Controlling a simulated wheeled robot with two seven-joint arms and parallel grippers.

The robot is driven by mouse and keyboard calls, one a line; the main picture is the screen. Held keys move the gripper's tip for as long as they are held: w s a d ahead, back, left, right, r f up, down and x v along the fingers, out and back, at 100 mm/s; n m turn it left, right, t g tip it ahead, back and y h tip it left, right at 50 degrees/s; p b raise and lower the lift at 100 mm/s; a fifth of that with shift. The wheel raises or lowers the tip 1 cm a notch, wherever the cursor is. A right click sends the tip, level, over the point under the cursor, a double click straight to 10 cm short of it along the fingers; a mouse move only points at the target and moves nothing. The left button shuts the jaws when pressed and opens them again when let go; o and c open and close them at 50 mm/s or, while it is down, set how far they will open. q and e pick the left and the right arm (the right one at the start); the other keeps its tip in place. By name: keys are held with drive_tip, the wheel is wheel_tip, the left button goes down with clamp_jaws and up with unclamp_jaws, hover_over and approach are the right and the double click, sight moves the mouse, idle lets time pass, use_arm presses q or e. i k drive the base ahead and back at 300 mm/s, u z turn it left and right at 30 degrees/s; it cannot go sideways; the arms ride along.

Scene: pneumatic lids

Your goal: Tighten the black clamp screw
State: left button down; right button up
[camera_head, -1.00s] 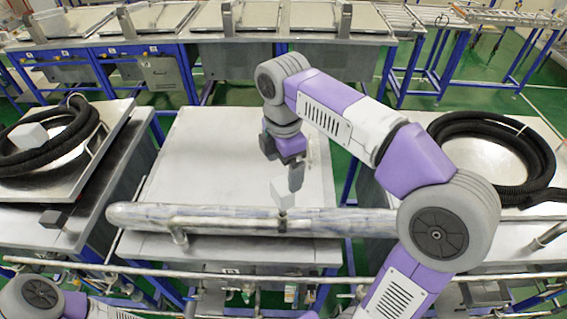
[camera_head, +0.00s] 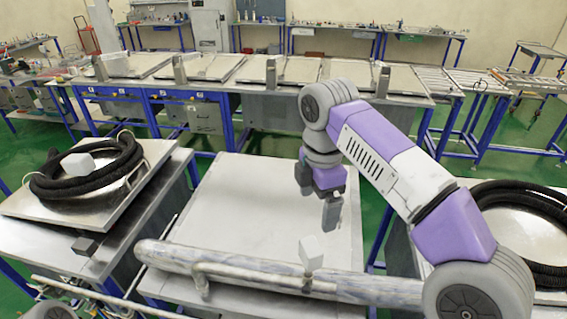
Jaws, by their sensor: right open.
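My right gripper (camera_head: 318,196) is open and empty above the middle metal table (camera_head: 235,195). Its fingers point down, just behind and above a small pale cube (camera_head: 312,251). The cube stands on a short post at the front pipe (camera_head: 255,274), apart from the fingers. I cannot make out a clamp screw for certain. A small dark block (camera_head: 84,247) sits at the front of the left lid (camera_head: 40,211); I cannot tell if it belongs to a clamp. My left gripper is not in view.
Black hose coils lie on the left lid (camera_head: 92,186) and at the right (camera_head: 520,208). A pale block (camera_head: 77,163) lies in the left coil. The pipe crosses the middle table's front. The middle tabletop behind it is clear. A row of benches (camera_head: 240,90) stands behind.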

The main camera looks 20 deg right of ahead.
sight(306, 289)
drive_tip(key=k, duration=1)
